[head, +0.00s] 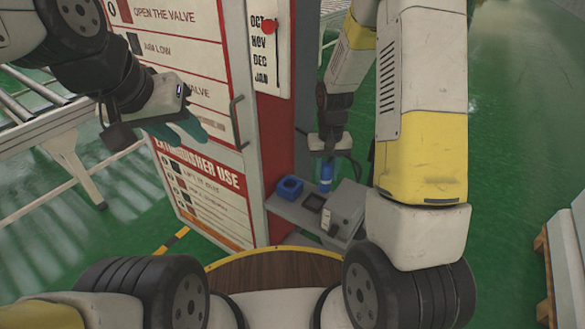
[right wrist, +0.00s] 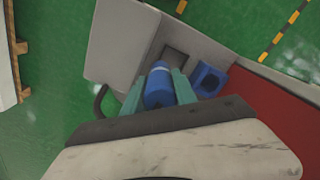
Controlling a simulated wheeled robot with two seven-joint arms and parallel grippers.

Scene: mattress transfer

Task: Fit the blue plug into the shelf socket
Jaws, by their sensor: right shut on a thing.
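The blue plug (head: 325,178) is between the teal fingers of my right gripper (head: 322,172), which is shut on it above the shelf. In the right wrist view the plug (right wrist: 158,88) sits between both fingertips of that gripper (right wrist: 159,86). A blue square socket block (head: 289,188) with a dark opening stands on the grey shelf (head: 287,209). In the right wrist view this block (right wrist: 198,82) is to the right of the plug and apart from it. My left gripper (head: 192,128) is in front of the sign panel, away from the shelf; its finger gap is unclear.
A dark square pad (head: 313,202) lies beside the socket block on the shelf. A grey box (head: 347,203) with a black cable stands to its right. The red and white sign cabinet (head: 275,130) rises behind the shelf. A roller conveyor (head: 50,130) is at left.

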